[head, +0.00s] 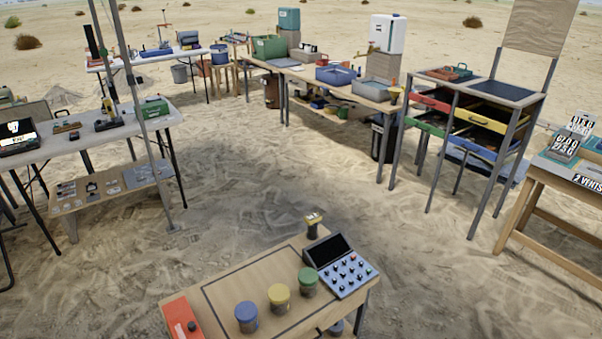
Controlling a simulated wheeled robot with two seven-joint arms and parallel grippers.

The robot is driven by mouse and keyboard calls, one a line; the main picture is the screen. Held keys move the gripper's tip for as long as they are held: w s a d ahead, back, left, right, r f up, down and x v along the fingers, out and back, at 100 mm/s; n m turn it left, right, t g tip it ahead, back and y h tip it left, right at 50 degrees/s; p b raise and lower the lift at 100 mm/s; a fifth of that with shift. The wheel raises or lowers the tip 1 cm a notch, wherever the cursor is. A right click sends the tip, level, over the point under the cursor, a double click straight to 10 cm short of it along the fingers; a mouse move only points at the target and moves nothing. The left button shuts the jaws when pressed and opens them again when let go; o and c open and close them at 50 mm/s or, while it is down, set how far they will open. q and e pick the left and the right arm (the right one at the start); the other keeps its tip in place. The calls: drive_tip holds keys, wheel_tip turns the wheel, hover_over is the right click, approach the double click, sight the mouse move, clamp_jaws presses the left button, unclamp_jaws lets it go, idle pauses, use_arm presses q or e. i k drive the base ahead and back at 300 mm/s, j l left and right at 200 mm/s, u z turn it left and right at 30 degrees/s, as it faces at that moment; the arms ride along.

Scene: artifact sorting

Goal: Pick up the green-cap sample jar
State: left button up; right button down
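The green-cap sample jar (308,281) stands upright on the small wooden table (225,290) at the bottom of the head view. It is the rightmost of a row of three jars, next to the grey button console. The yellow-cap jar (279,298) stands to its left, and the blue-cap jar (246,316) is further left. All three are upright and apart from each other. Neither of my grippers shows in the head view.
The console (338,266) with a dark screen and a small yellow-topped device (313,225) stand behind and right of the jar. A red panel (180,318) is at the table's left end. Open sand (250,190) surrounds the table; other worktables stand further back.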

sight(307, 292)
drive_tip(key=i+l+u, duration=0.1)
drive_tip(key=u, duration=0.25)
drive_tip(key=l+u, duration=0.2)
drive_tip(key=u, duration=0.2)
drive_tip(key=i+l+u, duration=0.1)
drive_tip(key=u, duration=0.25)
drive_tip(key=i+l+u, duration=0.1)
drive_tip(key=l+u, duration=0.25)
drive_tip(key=l, duration=0.65)
drive_tip(key=l+u, duration=0.35)
drive_tip(key=l, duration=0.6)
drive_tip(key=k+l, duration=0.1)
drive_tip(key=l, duration=1.4)
drive_tip(key=k, duration=0.05)
